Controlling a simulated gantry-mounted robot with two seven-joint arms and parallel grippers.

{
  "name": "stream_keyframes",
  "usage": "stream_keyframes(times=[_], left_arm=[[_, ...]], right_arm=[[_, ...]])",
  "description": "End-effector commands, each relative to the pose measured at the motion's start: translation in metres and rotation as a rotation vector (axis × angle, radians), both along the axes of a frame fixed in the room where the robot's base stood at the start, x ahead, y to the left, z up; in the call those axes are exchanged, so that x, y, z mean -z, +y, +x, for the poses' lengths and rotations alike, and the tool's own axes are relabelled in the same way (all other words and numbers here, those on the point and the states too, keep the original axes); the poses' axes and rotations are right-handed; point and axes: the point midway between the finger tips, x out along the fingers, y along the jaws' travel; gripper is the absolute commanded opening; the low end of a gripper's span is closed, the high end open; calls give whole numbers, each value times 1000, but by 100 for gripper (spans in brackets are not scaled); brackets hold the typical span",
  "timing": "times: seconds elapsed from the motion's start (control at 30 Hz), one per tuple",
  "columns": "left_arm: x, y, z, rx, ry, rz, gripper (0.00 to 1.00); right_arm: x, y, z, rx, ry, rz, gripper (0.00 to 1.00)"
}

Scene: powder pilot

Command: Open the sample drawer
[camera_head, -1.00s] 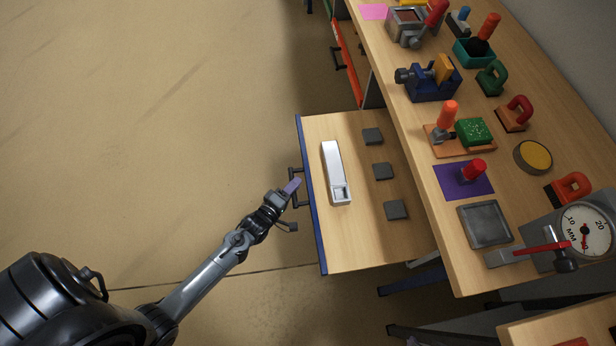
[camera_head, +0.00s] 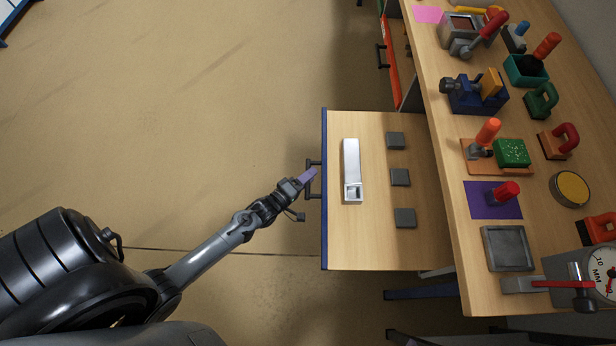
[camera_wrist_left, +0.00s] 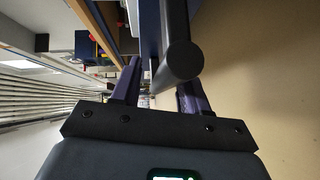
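The sample drawer (camera_head: 372,245) stands pulled out from under the workbench, with its wooden inside showing and a blue front edge. A silver-white bar-shaped item (camera_head: 351,165) and three dark grey square pads (camera_head: 400,177) lie in it. My left gripper (camera_head: 307,176) is at the drawer's dark bar handle (camera_head: 313,190), on the outer side of the front. In the left wrist view the purple fingers are apart, with the round end of the handle (camera_wrist_left: 184,60) between or just above them and a gap showing beside it. Contact is unclear. My right gripper is out of view.
The workbench (camera_head: 470,270) right of the drawer carries several tools, clamps, a purple mat (camera_head: 493,200), a grey tray (camera_head: 507,248) and a dial gauge (camera_head: 603,271). A red-fronted drawer unit (camera_head: 391,68) is farther back. The floor left of the drawer is clear.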

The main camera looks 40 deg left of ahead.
Motion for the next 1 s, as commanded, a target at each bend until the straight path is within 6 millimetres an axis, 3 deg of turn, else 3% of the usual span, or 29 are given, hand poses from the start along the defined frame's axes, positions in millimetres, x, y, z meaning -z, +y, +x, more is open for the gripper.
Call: stream_keyframes(times=[0.37,0.8,1.0], left_arm=[[-1,0,-13,-1,6,-1,44],[-12,5,-84,-1,5,0,44],[-14,5,-103,0,3,0,44]], right_arm=[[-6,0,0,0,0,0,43],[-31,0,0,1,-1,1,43],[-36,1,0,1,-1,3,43]])
